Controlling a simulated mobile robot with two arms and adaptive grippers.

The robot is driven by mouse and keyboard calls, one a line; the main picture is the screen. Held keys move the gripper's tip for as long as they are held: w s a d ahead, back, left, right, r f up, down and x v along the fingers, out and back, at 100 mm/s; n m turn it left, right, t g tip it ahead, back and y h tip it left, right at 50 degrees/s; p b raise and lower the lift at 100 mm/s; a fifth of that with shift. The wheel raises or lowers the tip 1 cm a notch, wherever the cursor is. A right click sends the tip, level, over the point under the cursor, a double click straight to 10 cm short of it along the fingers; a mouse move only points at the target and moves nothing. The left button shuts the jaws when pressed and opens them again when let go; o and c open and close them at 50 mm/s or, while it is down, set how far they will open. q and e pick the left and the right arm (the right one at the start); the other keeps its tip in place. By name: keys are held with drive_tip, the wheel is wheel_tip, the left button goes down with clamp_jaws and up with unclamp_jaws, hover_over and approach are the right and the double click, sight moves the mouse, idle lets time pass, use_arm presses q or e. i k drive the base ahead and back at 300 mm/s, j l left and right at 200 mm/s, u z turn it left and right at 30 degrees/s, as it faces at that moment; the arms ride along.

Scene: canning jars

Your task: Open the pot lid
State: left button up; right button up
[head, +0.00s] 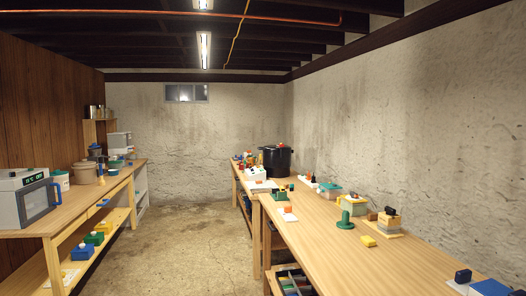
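A large black pot (276,162) stands at the far end of the right-hand workbench, by the corner of the back wall. A dark lid (272,149) appears to rest on its top, with a small red spot (282,145) near it; the detail is too small to tell. A beige pot (86,172) stands on the left bench, and its lid is too small to make out. Neither of my grippers is in view.
The left bench (85,216) holds a grey microwave-like appliance (35,204). Bare concrete floor (185,235) lies open between the benches.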

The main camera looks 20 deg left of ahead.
sight(268, 148)
drive_tip(key=i+j+u, duration=0.45)
drive_tip(key=i+u, duration=0.2)
drive_tip(key=i, duration=0.15)
drive_tip(key=i+j+u, duration=0.1)
drive_tip(key=i+u, duration=0.35)
drive_tip(key=i, duration=3.65)
drive_tip(key=i+z, duration=0.15)
drive_tip(key=i, duration=0.35)
drive_tip(key=i+j+z, duration=0.2)
drive_tip(key=i, duration=0.3)
drive_tip(key=i+j+z, duration=0.15)
drive_tip(key=i, duration=0.35)
drive_tip(key=i+j+z, duration=0.15)
drive_tip(key=i, duration=0.35)
drive_tip(key=j, duration=0.1)
